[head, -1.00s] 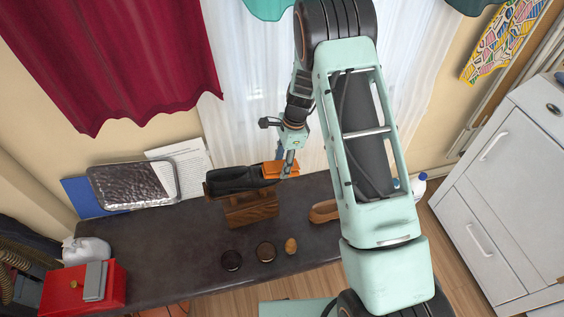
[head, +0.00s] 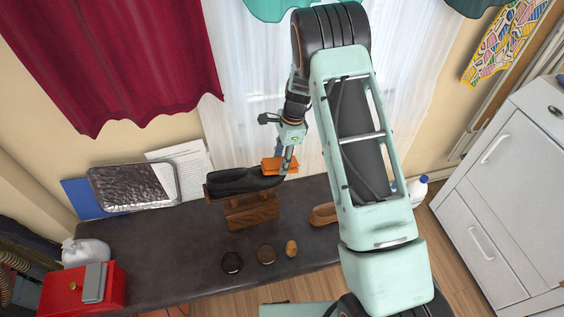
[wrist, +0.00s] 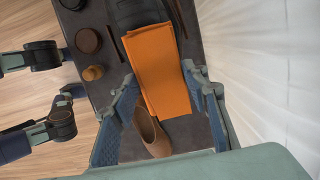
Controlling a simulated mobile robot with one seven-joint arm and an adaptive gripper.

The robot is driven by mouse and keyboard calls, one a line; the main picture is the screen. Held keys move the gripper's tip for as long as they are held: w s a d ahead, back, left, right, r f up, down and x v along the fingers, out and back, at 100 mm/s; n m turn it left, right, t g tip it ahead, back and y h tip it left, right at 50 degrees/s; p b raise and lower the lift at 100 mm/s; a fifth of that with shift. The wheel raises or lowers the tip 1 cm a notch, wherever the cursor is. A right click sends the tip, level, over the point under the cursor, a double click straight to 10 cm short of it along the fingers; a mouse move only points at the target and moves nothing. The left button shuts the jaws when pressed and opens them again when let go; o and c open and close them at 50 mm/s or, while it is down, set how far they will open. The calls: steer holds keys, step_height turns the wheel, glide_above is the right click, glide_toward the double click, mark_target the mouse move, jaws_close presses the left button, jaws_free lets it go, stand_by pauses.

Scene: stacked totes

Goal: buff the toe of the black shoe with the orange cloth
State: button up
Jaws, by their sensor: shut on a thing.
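The black shoe (head: 236,182) rests on a wooden stand (head: 252,214) at the back edge of the dark table, with its right end at the cloth. My gripper (head: 287,166) is over that end, shut on the orange cloth (head: 275,164). In the wrist view the folded cloth (wrist: 160,66) runs out from between my fingers (wrist: 165,92) and lies over or just above the black shoe (wrist: 135,12). The cloth hides that part of the shoe, so I cannot tell whether they touch.
A brown shoe-shaped thing (head: 323,214) lies on the dark table (head: 170,245) below the gripper. Two round tins (head: 232,262) (head: 266,254) and a small tan piece (head: 291,247) stand in front. A silver tray (head: 133,187) leans left; a white curtain hangs behind.

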steer(key=shift+w+a, duration=0.1)
steer(key=shift+w, duration=0.15)
steer(key=shift+s+d, duration=0.2)
steer(key=shift+s, duration=0.5)
steer(key=shift+s, duration=0.1)
steer(key=shift+s+d, duration=0.1)
steer(key=shift+s, duration=0.5)
steer(key=shift+f, duration=0.1)
steer(key=shift+w, duration=0.7)
